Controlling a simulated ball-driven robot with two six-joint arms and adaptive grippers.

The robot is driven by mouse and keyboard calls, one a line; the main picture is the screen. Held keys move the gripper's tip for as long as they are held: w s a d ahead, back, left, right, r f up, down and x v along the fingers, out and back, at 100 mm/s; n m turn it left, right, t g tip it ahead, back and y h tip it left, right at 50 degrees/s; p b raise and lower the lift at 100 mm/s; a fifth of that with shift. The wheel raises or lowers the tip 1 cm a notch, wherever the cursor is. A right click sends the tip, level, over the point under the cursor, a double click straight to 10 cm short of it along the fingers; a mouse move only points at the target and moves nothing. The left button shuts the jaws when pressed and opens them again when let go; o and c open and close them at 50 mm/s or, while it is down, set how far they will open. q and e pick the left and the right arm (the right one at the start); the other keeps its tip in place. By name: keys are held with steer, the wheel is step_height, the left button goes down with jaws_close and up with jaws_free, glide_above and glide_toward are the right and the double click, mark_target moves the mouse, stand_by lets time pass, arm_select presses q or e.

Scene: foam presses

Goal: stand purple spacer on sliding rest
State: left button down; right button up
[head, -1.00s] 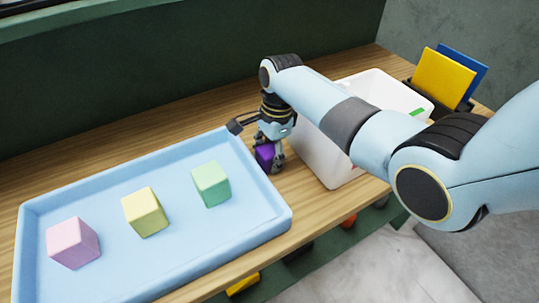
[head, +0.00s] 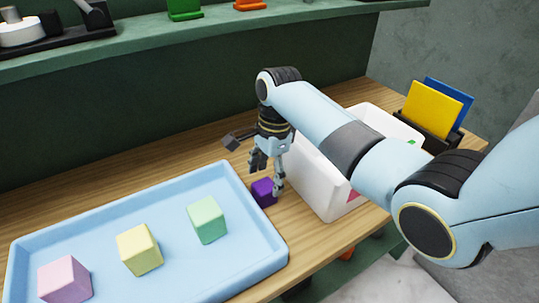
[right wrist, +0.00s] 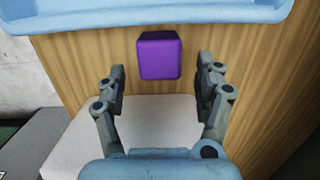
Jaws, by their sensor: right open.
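The purple spacer (head: 263,192) is a small cube on the wooden tabletop, just beyond the right end of the light blue tray (head: 285,250). In the right wrist view the spacer (right wrist: 158,55) shows ahead of the fingers, between their lines, with wood around it. My right gripper (head: 268,178) is open and empty, just above and beside the spacer; its fingers (right wrist: 160,85) are spread wide and apart from it. I cannot pick out the sliding rest with certainty. My left gripper is not in view.
Pink (head: 64,280), yellow (head: 139,250) and green (head: 207,220) cubes stand in the tray. A white bin (head: 318,185) stands close right of the gripper, partly behind my right arm. Yellow and blue panels (head: 434,108) stand in a dark holder at right. A green shelf (head: 220,28) runs behind.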

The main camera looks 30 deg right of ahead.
steer(key=r, duration=0.6)
steer(key=shift+d+r, duration=0.15)
steer(key=shift+d, duration=0.2)
steer(key=shift+o, duration=0.5)
steer(key=shift+d+r, duration=0.25)
steer(key=h, duration=0.1)
steer(key=h+b, duration=0.2)
steer(key=b, duration=0.1)
glide_above(263, 186)
steer(key=a, duration=0.1)
steer(key=shift+s+f, duration=0.25)
steer(key=shift+f, duration=0.75)
steer(key=f, duration=0.2)
steer(key=d+f, duration=0.1)
steer(key=f, duration=0.1)
steer(key=shift+w+d+f, duration=0.1)
steer(key=shift+w+f, duration=0.05)
steer(key=shift+f, duration=1.35)
steer(key=shift+w+d+f, duration=0.1)
steer(key=shift+f, duration=1.35)
